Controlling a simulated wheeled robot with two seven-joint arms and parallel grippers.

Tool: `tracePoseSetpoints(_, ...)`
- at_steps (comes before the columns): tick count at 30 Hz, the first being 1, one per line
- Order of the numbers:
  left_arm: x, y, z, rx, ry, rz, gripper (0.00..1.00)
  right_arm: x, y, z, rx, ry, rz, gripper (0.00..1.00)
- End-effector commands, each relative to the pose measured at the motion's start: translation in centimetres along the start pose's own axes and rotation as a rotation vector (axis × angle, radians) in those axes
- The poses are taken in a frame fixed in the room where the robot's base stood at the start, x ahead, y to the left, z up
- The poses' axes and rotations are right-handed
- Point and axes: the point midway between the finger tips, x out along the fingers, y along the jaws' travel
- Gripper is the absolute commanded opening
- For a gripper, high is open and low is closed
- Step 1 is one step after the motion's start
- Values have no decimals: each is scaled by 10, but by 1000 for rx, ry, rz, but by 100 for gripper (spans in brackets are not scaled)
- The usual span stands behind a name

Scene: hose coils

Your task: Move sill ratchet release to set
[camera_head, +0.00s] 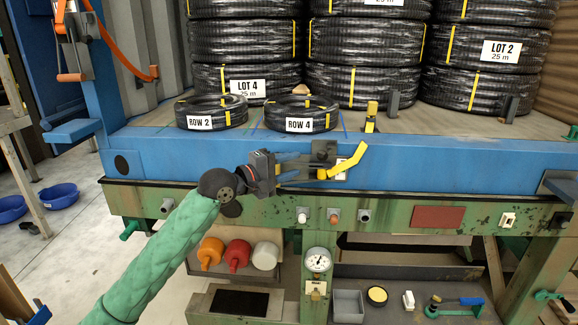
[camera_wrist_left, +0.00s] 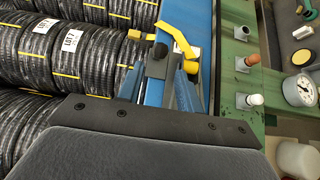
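The sill ratchet (camera_head: 324,152) is a dark block on the blue sill, with a bent yellow lever (camera_head: 349,161) sticking out to its right and upward. The ratchet's dark block (camera_wrist_left: 157,58) and yellow lever (camera_wrist_left: 178,34) also show in the left wrist view, just beyond the fingertips. My left gripper (camera_head: 296,169) reaches in from the left, with its blue fingers apart and pointing at the ratchet. In the left wrist view its fingers (camera_wrist_left: 160,78) stand on either side of the block's line. Contact cannot be told. My right gripper is not in view.
Hose coils labelled ROW 2 (camera_head: 212,112) and ROW 4 (camera_head: 301,113) lie behind the blue sill (camera_head: 440,158), before tall coil stacks. Several knobs stick out of the green beam (camera_head: 400,218) below. A gauge (camera_head: 318,260) hangs under it. A yellow-topped post (camera_head: 371,115) stands behind the ratchet.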

Motion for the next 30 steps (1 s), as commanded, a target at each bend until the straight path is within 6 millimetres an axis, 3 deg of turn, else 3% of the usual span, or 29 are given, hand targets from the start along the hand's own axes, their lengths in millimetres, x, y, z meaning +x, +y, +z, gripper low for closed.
tracePoseSetpoints(30, 63, -2, 0, 2, 0, -1, 36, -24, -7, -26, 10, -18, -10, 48)
